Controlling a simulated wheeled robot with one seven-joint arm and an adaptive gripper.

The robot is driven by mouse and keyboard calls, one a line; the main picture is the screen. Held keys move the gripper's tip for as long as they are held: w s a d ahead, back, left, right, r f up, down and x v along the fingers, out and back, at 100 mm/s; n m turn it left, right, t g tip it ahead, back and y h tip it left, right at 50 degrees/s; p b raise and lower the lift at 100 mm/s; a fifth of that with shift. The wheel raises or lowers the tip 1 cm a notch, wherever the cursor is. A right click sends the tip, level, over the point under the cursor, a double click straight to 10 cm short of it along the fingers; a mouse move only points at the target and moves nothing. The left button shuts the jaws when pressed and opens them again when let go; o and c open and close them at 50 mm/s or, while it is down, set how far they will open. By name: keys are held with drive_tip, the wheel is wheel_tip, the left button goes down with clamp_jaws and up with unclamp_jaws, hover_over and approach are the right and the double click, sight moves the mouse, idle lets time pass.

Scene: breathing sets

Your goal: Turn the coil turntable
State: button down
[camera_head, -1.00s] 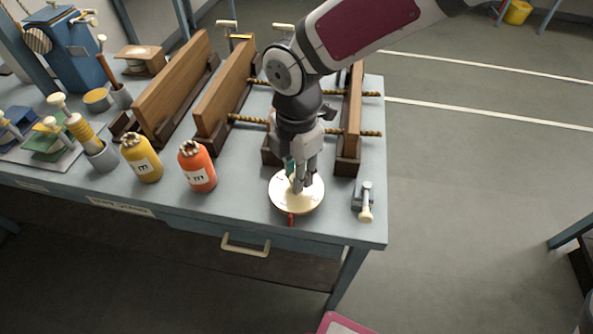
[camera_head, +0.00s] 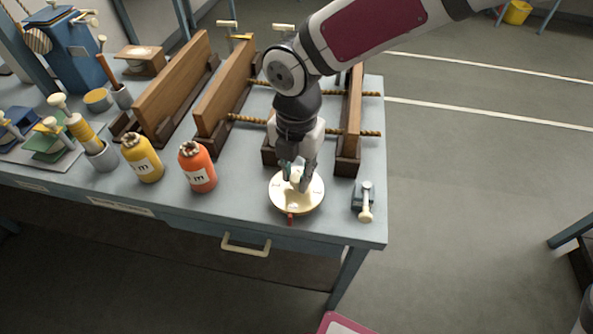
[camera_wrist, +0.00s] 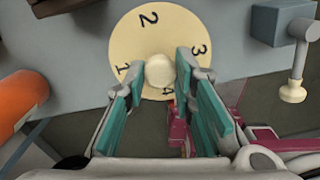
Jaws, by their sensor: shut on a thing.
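The coil turntable (camera_head: 313,203) is a round cream disc near the front edge of the bench, with a pale round knob in its middle. In the wrist view the disc (camera_wrist: 130,38) shows the numbers 1, 2, 3 and 4 around its rim. My gripper (camera_head: 298,184) points down onto the middle of the disc. In the wrist view its teal-padded fingers stand on either side of the knob (camera_wrist: 159,70), and it is shut on this knob. A small red marker (camera_head: 290,219) sits at the disc's front edge.
An orange bottle (camera_head: 197,168) and a yellow bottle (camera_head: 142,159) stand left of the turntable. Wooden boards in dark holders (camera_head: 347,165) stand behind.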

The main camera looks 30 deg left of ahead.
sight(297, 177)
drive_tip(key=c, duration=1.3)
unclamp_jaws()
drive_tip(key=shift+c, duration=0.2)
wheel_tip(297, 177, up, 12)
